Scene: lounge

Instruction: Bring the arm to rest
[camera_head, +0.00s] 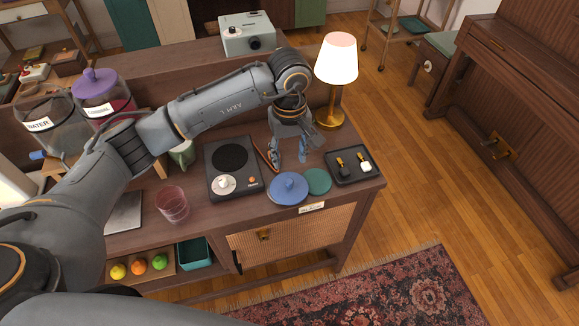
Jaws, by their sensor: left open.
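My left arm comes in from the left and reaches across the wooden cabinet (213,253). My left gripper (289,163) is open and points down over the right part of the cabinet top. My right gripper is not in view.
A lit lamp (337,62) stands close right of my left wrist. A black tray (352,166) lies at the right edge. A black hotplate device (234,168), a pink glass (172,204) and water and purple-lidded dispensers (103,92) stand further left. A projector (248,35) is behind.

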